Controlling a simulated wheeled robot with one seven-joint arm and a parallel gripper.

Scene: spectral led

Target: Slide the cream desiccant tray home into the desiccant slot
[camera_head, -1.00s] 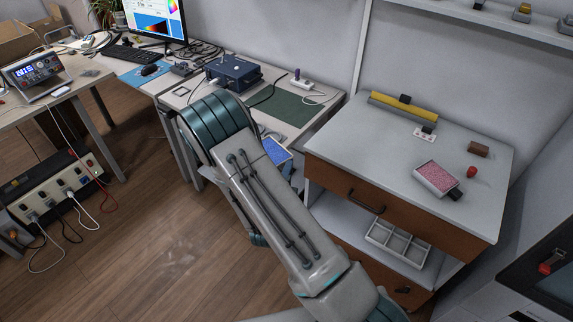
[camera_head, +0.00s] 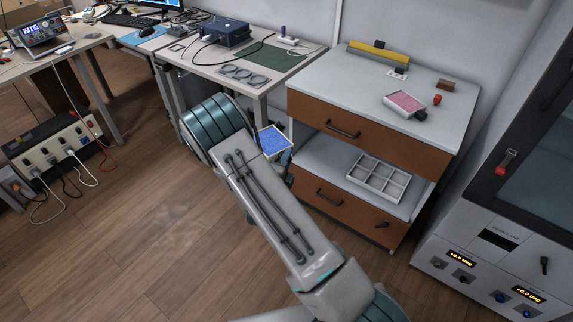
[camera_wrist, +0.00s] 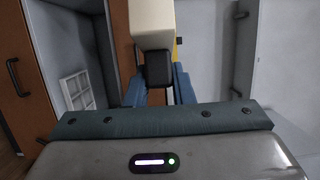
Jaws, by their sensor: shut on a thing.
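The cream desiccant tray (camera_head: 274,141), filled with blue beads, is held up in the air beside the wooden drawer cabinet in the head view. In the wrist view its cream end (camera_wrist: 166,24) and black handle (camera_wrist: 157,70) show. My gripper (camera_wrist: 159,88) is shut on the black handle, one blue finger on each side. In the head view my gripper (camera_head: 286,165) is partly hidden behind my arm. The desiccant slot (camera_head: 497,239) is a dark opening in the grey instrument's front at the right, well apart from the tray.
A similar tray with pink beads (camera_head: 404,103) lies on the drawer cabinet top (camera_head: 430,82), near a red cap (camera_head: 437,99). A divided white tray (camera_head: 379,180) sits on the cabinet's open shelf.

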